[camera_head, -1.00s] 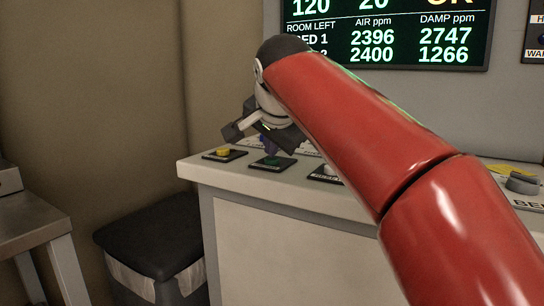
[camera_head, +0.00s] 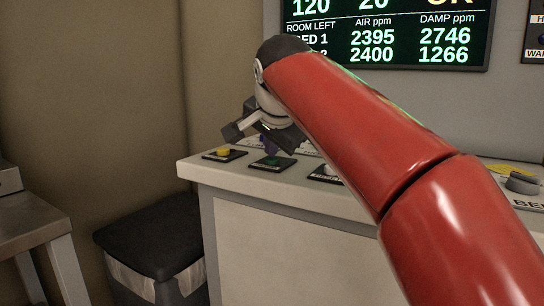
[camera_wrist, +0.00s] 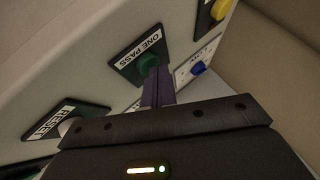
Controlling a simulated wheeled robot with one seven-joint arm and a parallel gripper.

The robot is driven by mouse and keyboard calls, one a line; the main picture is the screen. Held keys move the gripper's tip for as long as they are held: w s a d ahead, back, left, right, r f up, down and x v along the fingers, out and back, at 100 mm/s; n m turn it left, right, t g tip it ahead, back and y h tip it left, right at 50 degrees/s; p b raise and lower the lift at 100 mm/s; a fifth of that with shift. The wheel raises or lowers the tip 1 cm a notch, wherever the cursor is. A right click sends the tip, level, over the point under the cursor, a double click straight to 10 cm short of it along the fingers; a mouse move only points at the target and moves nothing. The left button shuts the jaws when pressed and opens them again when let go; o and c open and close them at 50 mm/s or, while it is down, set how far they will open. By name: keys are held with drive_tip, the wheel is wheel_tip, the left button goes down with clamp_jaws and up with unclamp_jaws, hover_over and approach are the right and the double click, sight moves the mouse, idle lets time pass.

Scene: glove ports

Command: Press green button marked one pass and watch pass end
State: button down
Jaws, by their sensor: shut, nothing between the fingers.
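The green button (camera_wrist: 148,62) sits on a dark plate labelled ONE PASS (camera_wrist: 140,52) in the wrist view. In the head view the green button (camera_head: 271,161) is on the counter between a yellow button and a pale one. My gripper (camera_wrist: 156,76) is shut and empty, its purple fingers pointing at the green button. The fingertips overlap the button's edge in the wrist view; I cannot tell whether they touch or press it. In the head view my gripper (camera_head: 270,148) is just above the button. The display (camera_head: 400,36) reads AIR 2395 and DAMP 2746 for bed 1.
The yellow button (camera_head: 223,152) is left of the green one. The pale button (camera_wrist: 68,126) on the RESET plate (camera_wrist: 55,121) is on the other side. A blue knob (camera_wrist: 198,68) shows beyond the fingers. A dark bin (camera_head: 150,240) stands left of the counter (camera_head: 290,240).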

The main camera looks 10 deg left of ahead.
sight(272, 160)
drive_tip(key=shift+f, duration=0.6)
drive_tip(key=shift+r, duration=0.25)
drive_tip(key=shift+w+r, duration=0.1)
wheel_tip(272, 160, up, 2)
drive_tip(key=p, duration=0.3)
drive_tip(key=shift+r, duration=0.25)
drive_tip(key=shift+r+p, duration=0.3)
drive_tip(key=shift+r, duration=1.55)
